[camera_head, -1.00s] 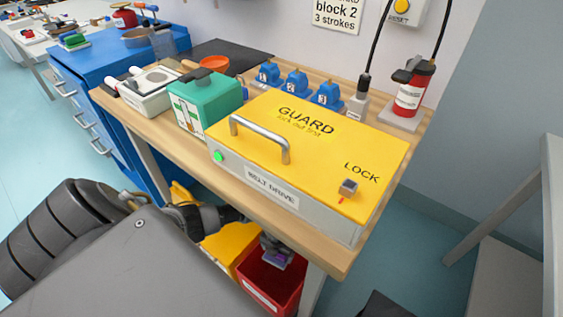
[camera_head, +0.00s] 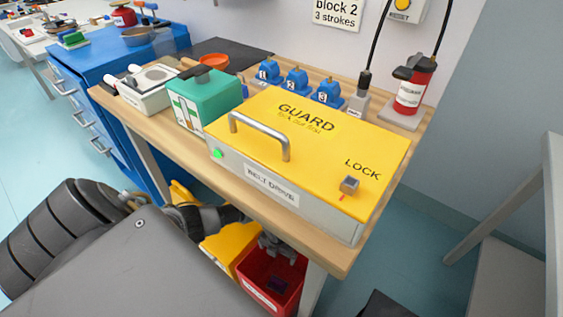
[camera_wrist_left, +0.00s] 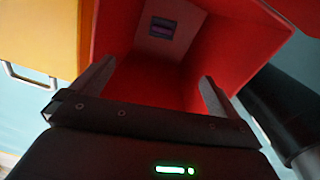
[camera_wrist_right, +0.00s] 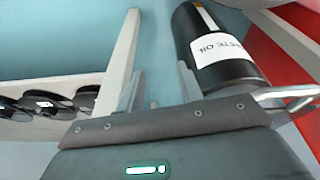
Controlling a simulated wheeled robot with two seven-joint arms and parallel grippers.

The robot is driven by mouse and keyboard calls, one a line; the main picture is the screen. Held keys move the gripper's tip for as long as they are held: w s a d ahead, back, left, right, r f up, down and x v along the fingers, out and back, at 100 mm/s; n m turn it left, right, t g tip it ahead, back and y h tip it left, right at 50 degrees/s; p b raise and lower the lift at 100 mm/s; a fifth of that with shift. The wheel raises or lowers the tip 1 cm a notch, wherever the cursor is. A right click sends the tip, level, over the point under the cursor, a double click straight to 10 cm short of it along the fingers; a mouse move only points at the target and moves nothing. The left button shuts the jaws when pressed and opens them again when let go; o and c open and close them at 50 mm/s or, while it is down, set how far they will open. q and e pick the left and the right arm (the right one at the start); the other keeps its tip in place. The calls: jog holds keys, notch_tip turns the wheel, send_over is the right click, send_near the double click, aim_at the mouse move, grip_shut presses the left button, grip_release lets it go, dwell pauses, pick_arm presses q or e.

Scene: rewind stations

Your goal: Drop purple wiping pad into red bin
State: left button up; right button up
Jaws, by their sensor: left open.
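The red bin (camera_head: 293,284) stands on the floor under the front edge of the wooden bench. The purple wiping pad (camera_head: 277,285) lies inside it, dark in the shade. In the left wrist view the pad (camera_wrist_left: 161,27) rests on the floor of the bin (camera_wrist_left: 240,45), apart from my fingers. My left gripper (camera_head: 276,247) is over the bin, pointing down into it, with its fingers (camera_wrist_left: 155,88) spread and empty. My right gripper (camera_wrist_right: 158,88) shows only in the right wrist view, its fingers apart with nothing seen between them.
A yellow bin (camera_head: 222,246) stands left of the red one. Above is the bench (camera_head: 135,125) with the yellow guard box (camera_head: 330,150) near its edge. In the right wrist view, a black oil can (camera_wrist_right: 215,50) is close to the right finger and a shelf (camera_wrist_right: 55,92) lies left.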

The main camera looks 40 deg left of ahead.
pick_arm(q)
notch_tip(320, 180, up, 7)
jog(key=p, duration=0.4)
jog(key=shift+d+r, duration=0.15)
jog(key=shift+r, duration=0.05)
pick_arm(e)
jog(key=s+d+f, duration=0.1)
jog(key=s+f, duration=0.2)
jog(key=f, duration=0.6)
jog(key=shift+s+d+f+g, duration=0.2)
jog(key=shift+f+g, duration=0.1)
jog(key=shift+g, duration=0.1)
jog(key=shift+a, duration=0.1)
